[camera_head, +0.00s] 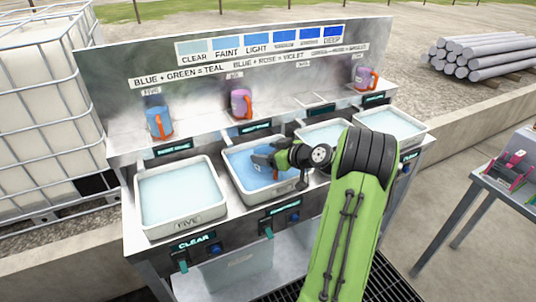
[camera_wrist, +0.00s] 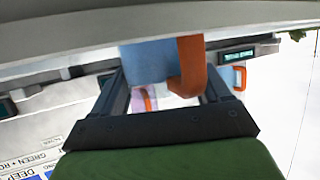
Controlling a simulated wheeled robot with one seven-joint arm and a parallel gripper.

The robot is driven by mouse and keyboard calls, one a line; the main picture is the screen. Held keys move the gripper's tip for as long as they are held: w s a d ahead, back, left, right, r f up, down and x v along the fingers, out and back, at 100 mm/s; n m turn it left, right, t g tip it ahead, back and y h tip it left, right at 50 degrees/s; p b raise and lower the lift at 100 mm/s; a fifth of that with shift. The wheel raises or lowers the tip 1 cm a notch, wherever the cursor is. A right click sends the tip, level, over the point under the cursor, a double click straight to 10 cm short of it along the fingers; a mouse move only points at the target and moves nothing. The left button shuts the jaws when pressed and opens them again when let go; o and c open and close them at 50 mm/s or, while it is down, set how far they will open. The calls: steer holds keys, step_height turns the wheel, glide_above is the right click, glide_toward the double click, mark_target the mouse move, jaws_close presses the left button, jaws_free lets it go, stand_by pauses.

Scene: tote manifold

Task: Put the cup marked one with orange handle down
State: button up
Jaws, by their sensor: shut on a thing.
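My gripper (camera_head: 264,159) is over or in the second tub from the left, low near its blue liquid. In the wrist view my gripper (camera_wrist: 165,88) is shut on a pale blue cup (camera_wrist: 146,62) with an orange handle (camera_wrist: 191,65). The held cup's mark is not visible, and in the head view the cup is mostly hidden. I cannot tell whether it touches the liquid or the tub (camera_head: 238,187).
A blue cup (camera_head: 155,122), a violet cup (camera_head: 238,103) and another violet cup (camera_head: 361,77) stand on the back shelf (camera_head: 205,128), all with orange handles. A gap is between the violet cups. A left tub (camera_head: 187,224) and right tubs (camera_head: 395,125) flank mine.

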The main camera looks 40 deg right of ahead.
steer(key=shift+f, duration=0.2)
steer(key=o, duration=1)
steer(key=shift+r, duration=0.15)
